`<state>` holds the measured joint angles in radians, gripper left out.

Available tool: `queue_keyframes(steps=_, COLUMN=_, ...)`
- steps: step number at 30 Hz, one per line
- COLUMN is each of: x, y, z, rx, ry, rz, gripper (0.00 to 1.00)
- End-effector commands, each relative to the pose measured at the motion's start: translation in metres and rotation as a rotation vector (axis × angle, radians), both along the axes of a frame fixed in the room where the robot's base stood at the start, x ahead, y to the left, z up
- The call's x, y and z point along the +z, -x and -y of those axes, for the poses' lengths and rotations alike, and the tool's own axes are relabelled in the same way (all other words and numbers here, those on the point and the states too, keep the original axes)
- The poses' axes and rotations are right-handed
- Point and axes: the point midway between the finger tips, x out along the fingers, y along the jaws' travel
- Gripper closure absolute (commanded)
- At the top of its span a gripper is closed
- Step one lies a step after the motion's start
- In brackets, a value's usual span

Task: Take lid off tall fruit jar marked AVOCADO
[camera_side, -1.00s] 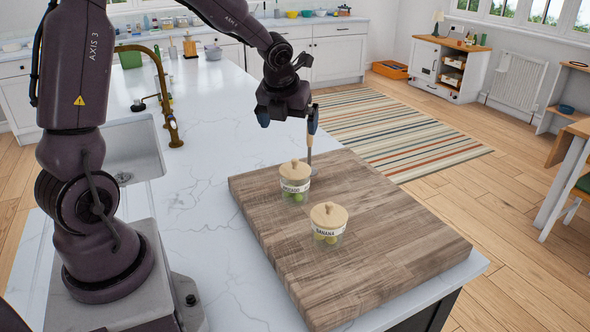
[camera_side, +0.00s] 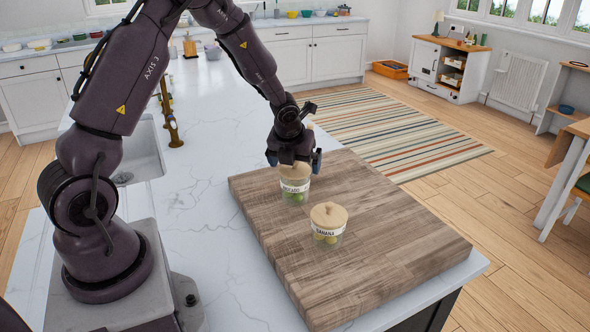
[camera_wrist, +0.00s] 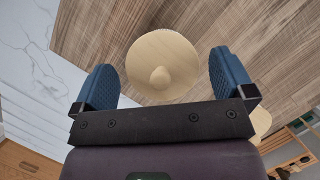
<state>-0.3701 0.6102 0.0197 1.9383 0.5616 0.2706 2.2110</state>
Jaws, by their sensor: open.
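The AVOCADO jar (camera_side: 294,194) stands upright on the wooden board with green fruit inside. Its pale wooden lid (camera_side: 296,173) is on, its top partly hidden by my gripper. In the wrist view the round lid (camera_wrist: 162,62) with its knob shows just beyond and between the two blue fingers. My gripper (camera_side: 294,161) is open and right above the jar, pointing down; the wrist view shows its fingers (camera_wrist: 168,82) wide apart with nothing between them gripped. Whether a finger touches the lid cannot be told.
A jar marked BANANA (camera_side: 326,232), with its own wooden lid, stands on the board (camera_side: 400,240) nearer the camera. The rest of the board is mostly clear. A brass tap (camera_side: 170,120) and sink lie to the left on the white counter.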

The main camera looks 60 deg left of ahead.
Motion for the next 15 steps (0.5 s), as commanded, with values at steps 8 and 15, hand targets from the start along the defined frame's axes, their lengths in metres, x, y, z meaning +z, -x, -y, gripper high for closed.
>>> queue_keyframes(steps=8, x=0.0003, y=-0.0001, z=-0.0001, rx=0.001, ry=0.000, rz=0.000, gripper=0.23)
queue_keyframes(steps=15, x=0.0005, y=-0.0001, z=-0.0001, rx=0.001, ry=0.000, rz=0.000, gripper=0.42)
